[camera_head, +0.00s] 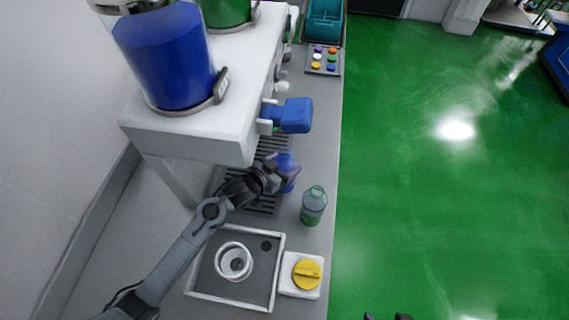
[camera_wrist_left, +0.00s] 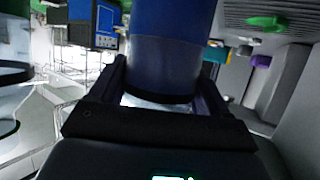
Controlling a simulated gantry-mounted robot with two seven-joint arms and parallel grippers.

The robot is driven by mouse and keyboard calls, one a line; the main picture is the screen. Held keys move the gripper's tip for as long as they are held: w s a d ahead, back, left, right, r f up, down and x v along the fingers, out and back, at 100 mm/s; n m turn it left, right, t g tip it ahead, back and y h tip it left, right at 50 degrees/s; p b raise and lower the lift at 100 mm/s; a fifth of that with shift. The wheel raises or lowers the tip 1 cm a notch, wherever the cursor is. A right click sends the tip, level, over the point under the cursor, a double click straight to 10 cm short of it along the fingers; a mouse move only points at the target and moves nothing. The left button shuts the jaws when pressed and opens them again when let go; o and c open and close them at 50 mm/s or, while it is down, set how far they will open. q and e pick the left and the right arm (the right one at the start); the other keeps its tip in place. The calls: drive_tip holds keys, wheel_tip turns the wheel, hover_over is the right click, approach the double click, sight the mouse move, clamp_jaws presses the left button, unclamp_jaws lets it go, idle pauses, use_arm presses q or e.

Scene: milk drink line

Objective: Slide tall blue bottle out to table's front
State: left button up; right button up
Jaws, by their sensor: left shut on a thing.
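The tall blue bottle (camera_head: 286,164) stands over the drip grate, just below and beside a blue dispenser tap. My left gripper (camera_head: 279,176) reaches in from the left and is shut around the bottle's side. In the left wrist view the blue bottle (camera_wrist_left: 168,60) fills the space between the two dark fingers (camera_wrist_left: 165,92); its top is out of frame. Dark tips at the bottom edge of the head view may belong to my right gripper (camera_head: 386,317); too little shows to tell its state.
A white unit with a yellow knob (camera_head: 307,273) and a tray with a white ring (camera_head: 234,262) lie nearer. The dispenser shelf (camera_head: 215,135) overhangs the grate (camera_head: 266,204). The table's right edge borders open green floor.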

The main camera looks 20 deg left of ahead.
use_arm(q)
drive_tip(key=c, duration=0.5)
drive_tip(key=w+d, duration=0.2)
drive_tip(key=d, duration=0.1)
drive_tip(key=w+d, duration=0.1)
drive_tip(key=d, duration=0.1)
drive_tip(key=shift+d, duration=0.15)
drive_tip(key=shift+r, duration=0.1)
drive_tip(key=shift+w+d+r+p, duration=0.1)
drive_tip(key=shift+w+d+p, duration=0.2)
drive_tip(key=shift+p, duration=0.25)
idle(0.9)
drive_tip(key=shift+s, duration=0.1)
